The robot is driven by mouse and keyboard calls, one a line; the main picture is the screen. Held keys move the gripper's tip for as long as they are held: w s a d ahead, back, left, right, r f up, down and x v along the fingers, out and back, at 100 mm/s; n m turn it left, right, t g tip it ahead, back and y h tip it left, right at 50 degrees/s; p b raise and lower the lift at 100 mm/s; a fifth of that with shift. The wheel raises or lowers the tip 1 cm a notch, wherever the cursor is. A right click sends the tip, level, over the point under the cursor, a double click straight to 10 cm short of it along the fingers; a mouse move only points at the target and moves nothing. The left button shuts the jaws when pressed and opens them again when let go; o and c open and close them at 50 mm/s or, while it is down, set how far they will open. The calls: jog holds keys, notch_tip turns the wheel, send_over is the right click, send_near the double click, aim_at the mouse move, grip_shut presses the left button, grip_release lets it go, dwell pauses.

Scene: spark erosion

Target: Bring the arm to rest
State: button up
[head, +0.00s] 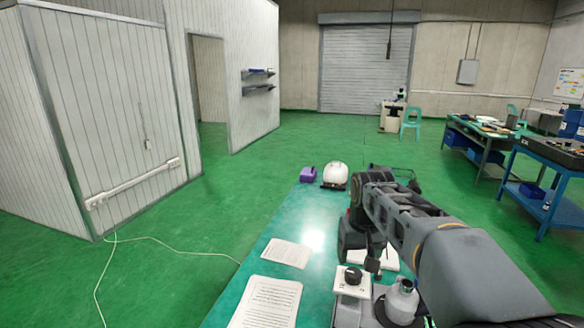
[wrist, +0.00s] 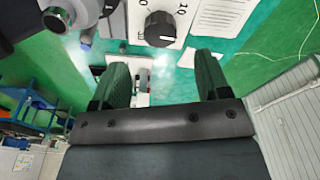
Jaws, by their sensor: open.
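My arm (head: 440,245) reaches from the lower right over the green-topped table (head: 262,252) and bends down at its far end. My gripper (wrist: 161,63) is open in the wrist view, its two dark green fingers apart with nothing held between them. A white box with a black knob (head: 352,284) stands near the arm's end in the head view. It also shows beyond the fingers in the wrist view (wrist: 165,25). The arm hides part of the table's right side.
A grey bottle (head: 402,300) stands beside the knob box, close under the arm. Printed sheets (head: 266,303) lie on the table. A purple item (head: 308,174) and a white rounded device (head: 335,175) sit at its far end. Green floor (head: 190,225) is open to the left.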

jog(key=s+f+t, duration=0.1)
jog(key=s+f, duration=0.2)
jog(key=s, duration=0.5)
jog(key=s+f+t, duration=0.2)
jog(key=s+f, duration=0.1)
jog(key=s, duration=0.5)
jog(key=shift+f, duration=0.3)
jog(key=shift+d, duration=0.1)
